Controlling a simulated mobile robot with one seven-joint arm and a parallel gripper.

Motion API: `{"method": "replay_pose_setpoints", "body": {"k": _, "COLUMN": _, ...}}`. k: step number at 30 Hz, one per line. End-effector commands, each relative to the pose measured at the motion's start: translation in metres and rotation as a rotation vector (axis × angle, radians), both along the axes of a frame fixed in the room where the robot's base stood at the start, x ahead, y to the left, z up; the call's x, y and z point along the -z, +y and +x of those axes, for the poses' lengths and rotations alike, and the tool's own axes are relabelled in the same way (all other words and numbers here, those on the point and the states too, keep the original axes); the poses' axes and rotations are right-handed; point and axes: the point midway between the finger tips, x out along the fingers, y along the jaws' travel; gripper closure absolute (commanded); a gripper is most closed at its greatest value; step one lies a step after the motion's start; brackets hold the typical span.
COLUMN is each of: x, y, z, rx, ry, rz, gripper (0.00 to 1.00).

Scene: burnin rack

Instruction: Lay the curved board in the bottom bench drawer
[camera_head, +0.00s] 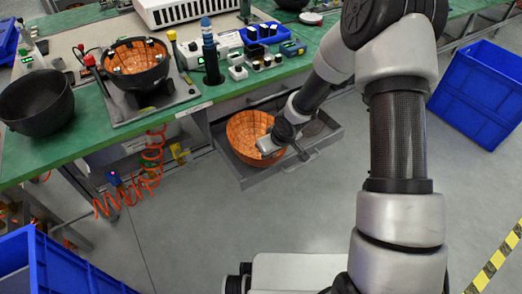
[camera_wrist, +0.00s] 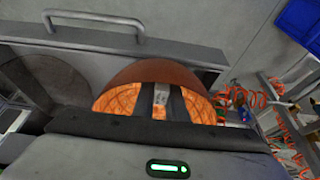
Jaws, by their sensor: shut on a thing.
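The curved board is an orange bowl-shaped piece (camera_head: 248,130) with a grid pattern inside, over the open drawer (camera_head: 272,171) below the green bench. My gripper (camera_head: 268,146) is shut on its rim from the right. In the wrist view, the two fingers (camera_wrist: 161,101) close on the rim of the orange board (camera_wrist: 116,98), with its darker outer side (camera_wrist: 165,72) behind. The grey drawer front with its handle (camera_wrist: 95,19) lies beyond. I cannot tell whether the board touches the drawer floor.
On the green bench (camera_head: 125,138) stand a black bowl (camera_head: 36,102) and a fixture holding another orange board (camera_head: 135,60). Orange coiled hoses (camera_head: 152,160) hang left of the drawer. Blue crates stand at right (camera_head: 485,95) and lower left (camera_head: 60,270). The floor before the drawer is clear.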

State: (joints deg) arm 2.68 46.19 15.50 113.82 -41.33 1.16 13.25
Motion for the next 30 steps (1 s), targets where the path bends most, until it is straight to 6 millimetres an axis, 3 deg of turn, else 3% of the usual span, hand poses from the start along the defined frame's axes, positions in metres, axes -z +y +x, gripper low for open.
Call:
{"method": "replay_pose_setpoints", "body": {"k": 3, "x": 0.012, "y": 0.012, "z": 0.017, "rx": 0.000, "ry": 0.000, "rz": 0.001, "gripper": 1.00}}
{"method": "replay_pose_setpoints", "body": {"k": 16, "x": 0.039, "y": 0.034, "z": 0.051, "rx": 0.001, "ry": 0.000, "rz": 0.000, "gripper": 1.00}}
{"method": "replay_pose_setpoints", "body": {"k": 29, "x": 0.044, "y": 0.036, "z": 0.053, "rx": 0.001, "ry": 0.000, "rz": 0.000, "gripper": 1.00}}
{"method": "replay_pose_setpoints", "body": {"k": 30, "x": 0.043, "y": 0.036, "z": 0.053, "rx": 0.001, "ry": 0.000, "rz": 0.000, "gripper": 0.83}}
